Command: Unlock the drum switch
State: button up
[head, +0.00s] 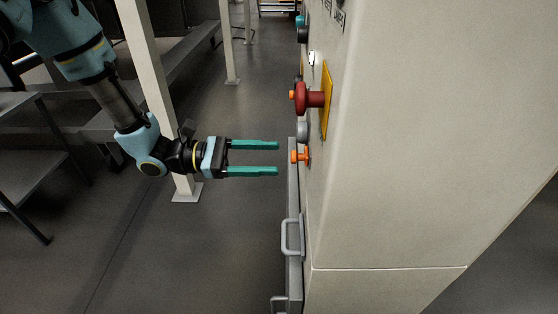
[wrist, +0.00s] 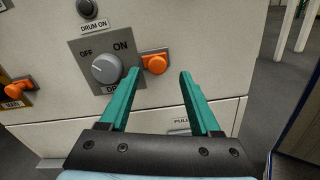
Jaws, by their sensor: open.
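The drum switch is a round grey knob (wrist: 106,69) on a dark plate marked OFF and ON. Its pale mark seems to point up-left, toward OFF. An orange lock piece (wrist: 155,63) sticks out right beside the knob. In the head view this orange piece (head: 300,156) is on the panel just ahead of my gripper (head: 278,158), and the grey knob shows above it (head: 303,131). My gripper is open and empty. In the wrist view its teal fingertips (wrist: 160,72) lie either side of the orange piece. The head view shows a small gap between tips and piece.
A red knob (head: 312,97) with an orange piece stands out from a yellow plate farther along the panel. A white post (head: 150,80) and stairs stand behind my arm. The floor between is clear.

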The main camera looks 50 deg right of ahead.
jog(key=b+v, duration=0.1)
jog(key=v, duration=0.6)
jog(key=shift+b, duration=0.35)
jog(key=shift+w+a, duration=0.1)
jog(key=shift+a, duration=0.1)
jog(key=w+a+m+t+y, duration=0.1)
jog(key=w+a+t+y, duration=0.2)
jog(key=a, duration=1)
jog(key=w+a+r+m+t+y, duration=0.1)
jog(key=w+a+m+t+y, duration=0.1)
jog(key=w+a+t+y, duration=0.2)
jog(key=w+a+m+t+y, duration=0.2)
jog(key=w+a+t, duration=0.7)
jog(key=a, duration=1.2)
jog(key=shift+a+r+y, duration=0.2)
jog(key=shift+a+y, duration=0.1)
jog(key=shift+y, duration=0.4)
jog(key=shift+w, duration=0.1)
